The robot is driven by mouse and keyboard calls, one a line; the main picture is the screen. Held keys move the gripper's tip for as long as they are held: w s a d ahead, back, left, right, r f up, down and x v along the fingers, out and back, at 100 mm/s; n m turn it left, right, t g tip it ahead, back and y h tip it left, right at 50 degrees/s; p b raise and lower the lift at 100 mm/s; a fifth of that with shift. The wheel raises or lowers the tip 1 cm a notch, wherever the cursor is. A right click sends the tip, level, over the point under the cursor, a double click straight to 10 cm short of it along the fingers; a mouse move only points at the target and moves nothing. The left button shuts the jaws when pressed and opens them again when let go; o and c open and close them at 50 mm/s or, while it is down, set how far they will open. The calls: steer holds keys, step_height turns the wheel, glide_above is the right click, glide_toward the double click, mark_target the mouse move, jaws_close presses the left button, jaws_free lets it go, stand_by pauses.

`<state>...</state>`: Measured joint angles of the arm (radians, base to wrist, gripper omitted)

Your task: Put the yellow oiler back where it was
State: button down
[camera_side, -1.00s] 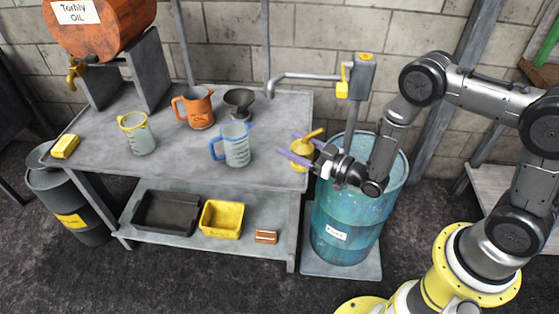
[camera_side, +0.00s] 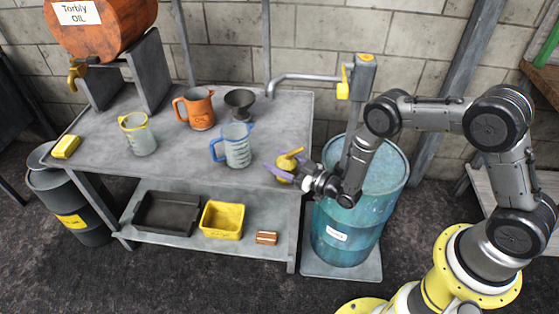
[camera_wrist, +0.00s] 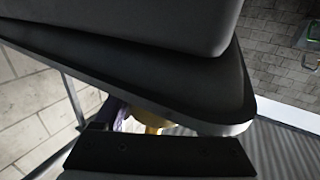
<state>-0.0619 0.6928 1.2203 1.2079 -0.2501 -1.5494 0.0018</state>
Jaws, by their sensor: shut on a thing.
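The yellow oiler (camera_side: 285,167), a small round-bodied can with a spout, is held in my gripper (camera_side: 281,173) at the right end of the grey workbench. My gripper's purple fingers are shut around its body. The oiler looks roughly upright; I cannot tell whether its base touches the bench top. In the wrist view, a bit of yellow oiler (camera_wrist: 148,129) and a purple finger (camera_wrist: 115,111) show; dark wrist parts hide most of the rest.
A blue-handled measuring jug (camera_side: 236,147) stands left of the oiler, with a dark funnel (camera_side: 240,102) and an orange jug (camera_side: 198,108) behind. The workbench (camera_side: 200,165) has clear room along its front. A teal drum (camera_side: 345,215) with a pump stands right.

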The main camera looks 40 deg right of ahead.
steer(key=shift+f, duration=0.1)
jaws_free()
steer(key=shift+r, duration=0.2)
steer(key=v, duration=1.2)
